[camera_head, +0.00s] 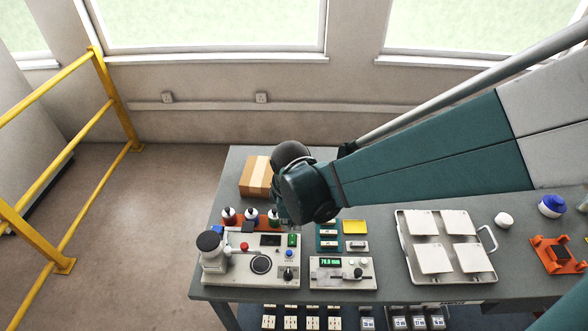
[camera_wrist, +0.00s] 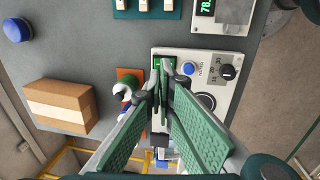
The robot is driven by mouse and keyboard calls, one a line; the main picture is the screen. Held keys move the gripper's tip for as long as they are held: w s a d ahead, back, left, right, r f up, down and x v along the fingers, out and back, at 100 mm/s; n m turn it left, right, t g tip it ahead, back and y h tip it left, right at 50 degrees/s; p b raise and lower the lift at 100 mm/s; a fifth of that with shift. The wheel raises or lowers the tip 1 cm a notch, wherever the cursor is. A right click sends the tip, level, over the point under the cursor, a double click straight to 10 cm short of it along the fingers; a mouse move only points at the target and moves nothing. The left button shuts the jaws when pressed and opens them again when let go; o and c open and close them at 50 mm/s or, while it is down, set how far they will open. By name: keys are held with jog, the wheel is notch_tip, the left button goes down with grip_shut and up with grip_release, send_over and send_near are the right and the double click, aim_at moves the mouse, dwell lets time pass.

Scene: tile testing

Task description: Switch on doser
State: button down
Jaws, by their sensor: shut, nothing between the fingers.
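A pale bench device (camera_head: 235,272), which I take to be the doser, stands at the table's front left. It carries a green rocker switch (camera_head: 292,240), a blue button (camera_head: 288,253), a black dial and a dark ring. In the wrist view the green switch (camera_wrist: 166,63), blue button (camera_wrist: 188,68) and dial (camera_wrist: 228,72) lie just beyond the fingertips. My gripper (camera_wrist: 165,92) is shut and empty, its tips over the panel near the green switch. I cannot tell whether they touch it. In the head view my wrist hides most of the gripper.
A second device with a lit green display (camera_head: 330,262) stands to the right. A cardboard box (camera_head: 256,176) and a red rack of bottles (camera_head: 236,224) sit behind the doser. A metal tray (camera_head: 408,270) with white tiles lies further right. Yellow rails (camera_head: 107,90) stand left.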

aim_at(293, 236)
jog(key=shift+w+f+b, duration=0.2)
jog(key=shift+w+f, duration=0.05)
jog(key=shift+f, duration=1.35)
jog(key=shift+w+f+b, duration=0.2)
jog(key=shift+f, duration=1.4)
jog(key=shift+f, duration=0.1)
jog(key=shift+w+f+g+b, duration=0.25)
jog(key=shift+f+g+b, duration=0.3)
jog(key=shift+b, duration=0.35)
jog(key=shift+r, duration=0.1)
jog(key=shift+w+d+b, duration=0.1)
jog(key=shift+w+b, duration=0.1)
jog(key=shift+b, duration=0.1)
jog(key=shift+s, duration=0.25)
